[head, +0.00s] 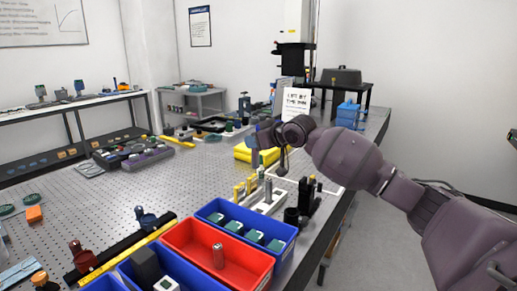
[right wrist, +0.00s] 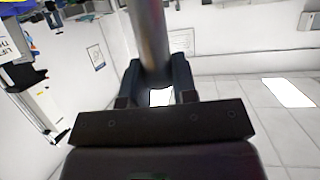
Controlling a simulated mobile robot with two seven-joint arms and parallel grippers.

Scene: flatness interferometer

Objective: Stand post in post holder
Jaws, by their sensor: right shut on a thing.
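My right gripper (head: 266,136) reaches in from the right over the optical table (head: 190,185). In the right wrist view its two fingers (right wrist: 158,85) are shut on a grey metal post (right wrist: 150,40), which runs up out of the picture. In the head view the held post is hard to make out at the gripper. Black holders (head: 304,202) stand near the table's right edge, below the gripper; which one is the post holder, I cannot tell. My left gripper is not in view.
A white tray (head: 248,212) with upright pieces sits left of the black holders. A blue bin (head: 288,246) with several green-and-white pieces stands in front. The table's middle left is mostly clear.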

